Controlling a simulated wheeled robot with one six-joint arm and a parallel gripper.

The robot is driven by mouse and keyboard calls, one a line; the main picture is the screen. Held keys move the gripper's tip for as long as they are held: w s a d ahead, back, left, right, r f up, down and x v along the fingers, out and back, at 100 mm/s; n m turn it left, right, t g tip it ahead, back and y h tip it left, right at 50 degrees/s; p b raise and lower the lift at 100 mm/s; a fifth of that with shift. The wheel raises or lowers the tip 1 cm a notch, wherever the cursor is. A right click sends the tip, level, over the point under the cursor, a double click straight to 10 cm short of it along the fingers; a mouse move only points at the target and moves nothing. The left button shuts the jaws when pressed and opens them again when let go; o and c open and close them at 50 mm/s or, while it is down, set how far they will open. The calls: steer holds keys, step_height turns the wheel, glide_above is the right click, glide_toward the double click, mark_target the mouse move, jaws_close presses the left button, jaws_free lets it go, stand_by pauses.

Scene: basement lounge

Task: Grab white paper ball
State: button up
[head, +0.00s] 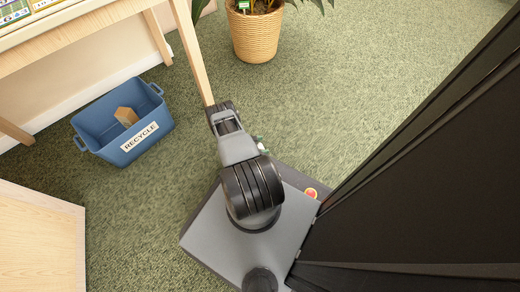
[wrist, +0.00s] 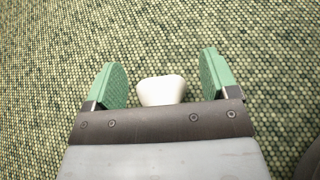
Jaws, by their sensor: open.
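The white paper ball (wrist: 161,90) shows in the wrist view on the green carpet, between the two green fingers of my gripper (wrist: 161,82). Its lower part is hidden behind the front edge of the gripper body. The fingers are apart, with a gap on each side of the ball, the left gap looking narrower.
A blue recycle bin (head: 110,151) with a brown cardboard piece (head: 126,116) inside stands left on the carpet. A wooden table leg (head: 192,52) is close behind my arm. A potted plant in a wicker basket (head: 255,35) stands at the back. A pale wooden surface (head: 40,240) is lower left.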

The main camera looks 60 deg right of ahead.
steer(key=shift+s+d+f, duration=0.15)
steer(key=shift+s+d, duration=0.05)
steer(key=shift+d, duration=0.1)
steer(key=shift+c, duration=0.5)
steer(key=c, duration=0.9)
